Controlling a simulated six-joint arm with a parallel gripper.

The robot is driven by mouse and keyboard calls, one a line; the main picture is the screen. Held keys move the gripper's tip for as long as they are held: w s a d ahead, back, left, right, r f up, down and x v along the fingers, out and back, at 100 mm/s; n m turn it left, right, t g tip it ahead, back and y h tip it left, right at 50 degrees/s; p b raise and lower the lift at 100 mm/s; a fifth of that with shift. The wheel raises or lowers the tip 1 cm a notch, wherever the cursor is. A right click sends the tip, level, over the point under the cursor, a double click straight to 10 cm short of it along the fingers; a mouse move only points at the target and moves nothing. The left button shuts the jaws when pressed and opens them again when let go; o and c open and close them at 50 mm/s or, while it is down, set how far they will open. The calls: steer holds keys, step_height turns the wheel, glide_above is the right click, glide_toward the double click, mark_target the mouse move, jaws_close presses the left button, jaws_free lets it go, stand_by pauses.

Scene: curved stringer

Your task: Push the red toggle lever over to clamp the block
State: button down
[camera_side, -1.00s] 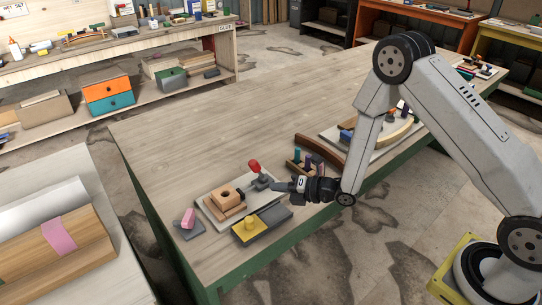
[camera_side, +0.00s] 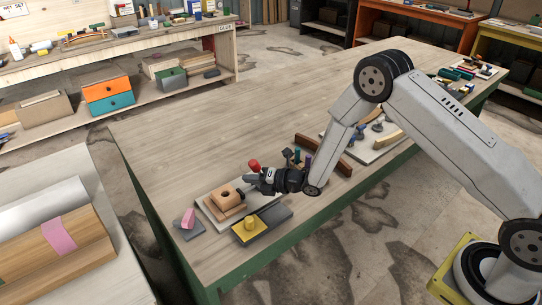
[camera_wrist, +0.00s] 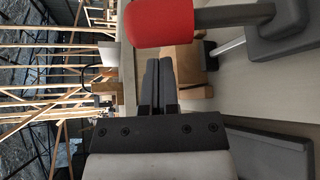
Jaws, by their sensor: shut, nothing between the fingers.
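The toggle lever's red grip (camera_side: 254,163) stands up above the fixture board (camera_side: 208,213) in the side view. My gripper (camera_side: 249,181) is shut and empty, low beside the lever, with its tips towards the wooden block (camera_side: 226,197). My arm covers most of the clamp base in that view. In the wrist view the red grip (camera_wrist: 161,22) and its dark arm lie just above my closed fingertips (camera_wrist: 158,62). A narrow gap seems to show between them; contact cannot be told. The wooden block (camera_wrist: 186,62) shows partly behind the fingertips.
A grey plate with a yellow piece (camera_side: 249,232) lies in front of the board. A pink piece (camera_side: 188,217) on a grey base sits to its left. Coloured pegs (camera_side: 297,157) and a curved brown strip (camera_side: 323,155) lie right.

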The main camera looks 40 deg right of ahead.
mark_target(257, 166)
steer(key=shift+w+d+r, duration=0.1)
steer(key=shift+d+r, duration=0.1)
steer(key=shift+d, duration=0.25)
steer(key=shift+w+d+r, duration=0.1)
steer(key=shift+d+r, duration=0.1)
steer(key=shift+d, duration=0.2)
steer(key=shift+d+r+m+t+y, duration=0.3)
steer(key=shift+d+m+t+y, duration=0.1)
steer(key=shift+d+m, duration=0.15)
steer(key=shift+d+r+m+t+y, duration=0.25)
steer(key=shift+d+m+t+y, duration=0.2)
steer(key=shift+d+m, duration=0.3)
steer(key=shift+d+r+m+t+y, duration=0.1)
steer(key=shift+d+m+t+y, duration=0.1)
steer(key=shift+d+m+t, duration=0.7)
steer(key=shift+d+r+m+t+y, duration=0.1)
steer(key=shift+d+m+t+y, duration=0.2)
steer(key=shift+m, duration=1.05)
steer(key=shift+d+m+t+y, duration=0.15)
steer(key=shift+d+m+t, duration=0.45)
steer(key=shift+m, duration=0.55)
steer(key=shift+a+r, duration=0.1)
steer(key=shift+r, duration=0.05)
